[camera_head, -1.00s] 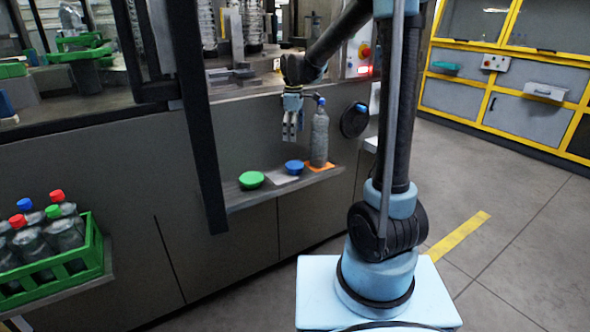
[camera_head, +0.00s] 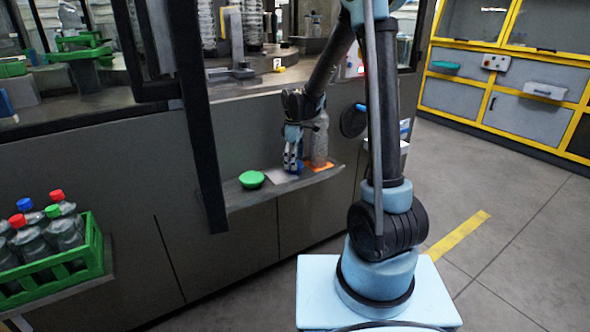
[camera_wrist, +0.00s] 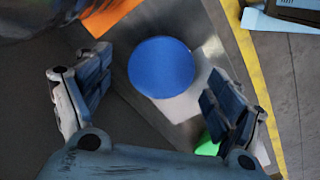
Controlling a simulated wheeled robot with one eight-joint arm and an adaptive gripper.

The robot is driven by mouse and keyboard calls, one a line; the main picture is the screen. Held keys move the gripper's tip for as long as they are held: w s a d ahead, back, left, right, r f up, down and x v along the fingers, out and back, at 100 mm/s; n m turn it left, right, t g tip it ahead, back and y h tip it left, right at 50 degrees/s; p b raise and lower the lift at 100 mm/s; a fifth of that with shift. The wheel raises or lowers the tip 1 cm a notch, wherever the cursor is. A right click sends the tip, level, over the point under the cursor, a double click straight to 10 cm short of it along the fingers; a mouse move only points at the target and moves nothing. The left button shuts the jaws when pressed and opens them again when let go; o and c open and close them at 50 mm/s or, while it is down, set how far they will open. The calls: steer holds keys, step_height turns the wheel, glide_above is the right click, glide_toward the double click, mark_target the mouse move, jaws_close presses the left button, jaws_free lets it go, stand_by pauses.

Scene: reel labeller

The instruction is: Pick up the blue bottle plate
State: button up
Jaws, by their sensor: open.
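The blue bottle plate (camera_wrist: 160,66) is a round blue disc on a pale square on the narrow shelf. In the wrist view it lies between and slightly ahead of the fingers of my gripper (camera_wrist: 150,95). The gripper is open and empty, and its fingers stand apart on either side of the plate. In the head view my gripper (camera_head: 293,168) points down just above the shelf and mostly hides the blue plate.
A grey bottle (camera_head: 319,140) stands on an orange square (camera_head: 322,166) close right of my gripper. A green plate (camera_head: 251,179) lies to the left on the shelf (camera_head: 238,198). A green crate (camera_head: 92,247) of bottles is at the lower left.

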steer(key=shift+f, duration=1.35)
steer(key=shift+d, duration=0.1)
steer(key=c, duration=1.2)
steer(key=shift+r, duration=0.1)
step_height(320, 180, up, 9)
steer(key=shift+r, duration=0.2)
steer(key=shift+s+r, duration=0.1)
steer(key=shift+r, duration=0.15)
